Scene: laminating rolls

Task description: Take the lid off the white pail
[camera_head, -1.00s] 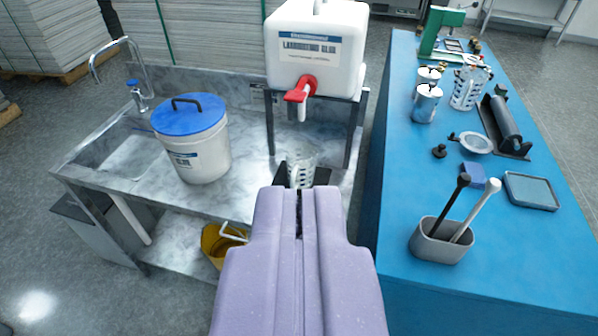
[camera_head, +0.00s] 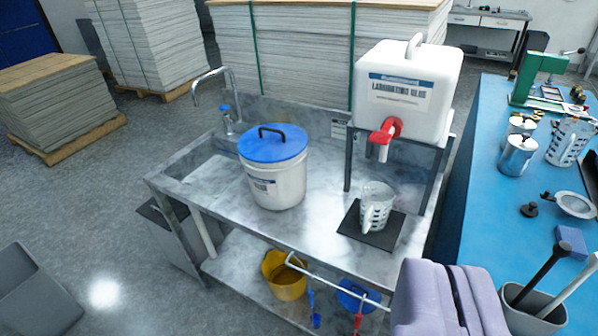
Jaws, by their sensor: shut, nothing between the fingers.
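The white pail (camera_head: 275,187) stands upright on the marble-look bench, left of the glue tank. Its blue lid (camera_head: 272,143) sits flat on top and covers the pail's mouth. A black loop handle (camera_head: 271,130) stands up from the lid. My gripper (camera_head: 452,268) shows as pale purple fingers at the lower right. It is shut and empty, in front of the bench and well away from the pail.
A white glue tank (camera_head: 408,90) with a red tap stands on a metal frame. A clear jug (camera_head: 377,207) sits on a dark mat below it. A thin tap (camera_head: 212,85) rises behind the pail. A blue table (camera_head: 475,150) stands at right.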

